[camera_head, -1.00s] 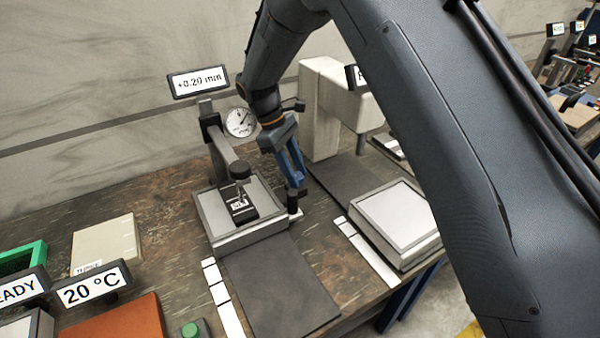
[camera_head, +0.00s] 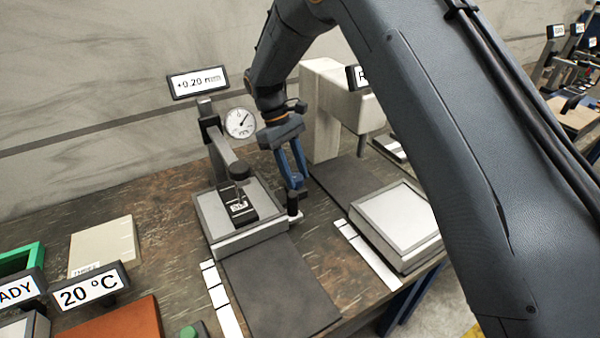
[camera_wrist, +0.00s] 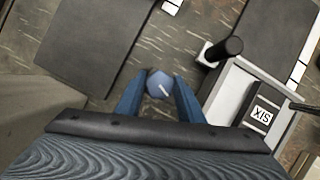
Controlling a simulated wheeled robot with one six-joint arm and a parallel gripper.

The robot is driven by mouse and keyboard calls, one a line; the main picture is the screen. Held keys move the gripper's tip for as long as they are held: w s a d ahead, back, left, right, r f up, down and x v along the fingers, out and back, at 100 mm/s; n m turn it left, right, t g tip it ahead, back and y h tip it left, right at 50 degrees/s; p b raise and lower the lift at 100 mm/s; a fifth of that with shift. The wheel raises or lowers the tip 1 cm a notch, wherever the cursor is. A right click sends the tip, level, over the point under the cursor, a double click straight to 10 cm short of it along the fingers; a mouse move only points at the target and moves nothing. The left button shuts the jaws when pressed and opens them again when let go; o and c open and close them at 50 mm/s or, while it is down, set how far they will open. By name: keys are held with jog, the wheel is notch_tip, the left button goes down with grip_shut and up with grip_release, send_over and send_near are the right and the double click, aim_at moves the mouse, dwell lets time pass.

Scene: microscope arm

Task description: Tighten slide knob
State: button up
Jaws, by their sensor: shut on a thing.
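The slide knob, a blue faceted knob (camera_wrist: 160,85) with a white mark line on top, shows in the wrist view between my fingertips. In the head view the knob (camera_head: 297,181) is small and partly covered by my fingers. My gripper (camera_head: 293,170) points down just right of the gauge stand and is shut on the knob; it also shows in the wrist view (camera_wrist: 158,90). The mark on the knob runs slantwise. The stand (camera_head: 225,165) carries a round dial gauge (camera_head: 240,122) and a display (camera_head: 198,82) reading about +0.20 mm.
A black upright handle (camera_head: 292,203) stands at the base's right corner, close to my fingers. A labelled black block (camera_head: 238,207) sits on the base. A beige machine (camera_head: 322,110) stands behind right. A dark mat (camera_head: 280,285) lies clear in front.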

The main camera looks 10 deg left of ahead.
jog(key=o, duration=1)
jog(key=shift+w+a, duration=0.15)
jog(key=shift+w, duration=0.05)
jog(key=shift+o, duration=0.3)
jog(key=shift+s, duration=0.1)
jog(key=shift+r, duration=0.1)
jog(key=b+v, duration=0.2)
jog(key=v, duration=0.5)
jog(key=shift+r, duration=0.35)
